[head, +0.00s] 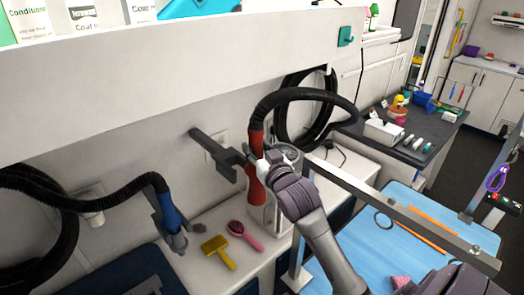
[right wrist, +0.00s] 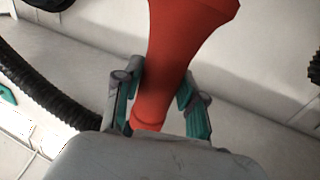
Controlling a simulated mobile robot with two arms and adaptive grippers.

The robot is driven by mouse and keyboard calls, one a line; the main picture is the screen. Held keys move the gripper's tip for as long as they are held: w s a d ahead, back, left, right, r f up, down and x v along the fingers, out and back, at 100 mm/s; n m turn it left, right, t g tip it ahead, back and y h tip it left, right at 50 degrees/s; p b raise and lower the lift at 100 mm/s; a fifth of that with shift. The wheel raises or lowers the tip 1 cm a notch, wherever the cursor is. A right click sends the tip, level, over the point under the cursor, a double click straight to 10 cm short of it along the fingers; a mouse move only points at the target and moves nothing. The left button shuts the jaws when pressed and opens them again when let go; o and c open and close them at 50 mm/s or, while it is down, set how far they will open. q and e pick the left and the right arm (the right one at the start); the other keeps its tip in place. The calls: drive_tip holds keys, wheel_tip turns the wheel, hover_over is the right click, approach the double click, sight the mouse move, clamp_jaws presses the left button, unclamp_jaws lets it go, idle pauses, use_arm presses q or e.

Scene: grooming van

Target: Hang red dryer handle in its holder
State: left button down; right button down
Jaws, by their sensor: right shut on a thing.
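The red dryer handle (head: 256,192) is upright in the head view, with a black hose (head: 300,93) curving from its top. My right gripper (head: 258,163) is shut around its middle. In the right wrist view the red handle (right wrist: 178,45) runs between the two fingers of the gripper (right wrist: 160,103). A dark grey holder arm (head: 212,146) sticks out from the wall, and its end lies right beside the handle at gripper height. I cannot tell whether the handle sits inside the holder's end. My left gripper is not in view.
A blue dryer handle (head: 168,212) hangs at the left in a similar holder. A yellow brush (head: 218,250) and a pink brush (head: 244,235) lie on the counter below. A blue grooming table (head: 345,255) with a metal bar (head: 390,208) is at the right. A shelf overhangs above.

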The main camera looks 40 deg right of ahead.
drive_tip(key=shift+w+a+f, duration=0.1)
drive_tip(key=shift+w, duration=0.75)
drive_tip(key=shift+w+a+f, duration=0.1)
drive_tip(key=shift+w, duration=0.7)
drive_tip(key=a+x, duration=0.1)
drive_tip(key=x, duration=0.5)
drive_tip(key=shift+w+a+b, duration=0.3)
drive_tip(key=shift+w+a, duration=0.1)
drive_tip(key=shift+w, duration=0.05)
drive_tip(key=shift+r, duration=0.1)
drive_tip(key=shift+f, duration=0.7)
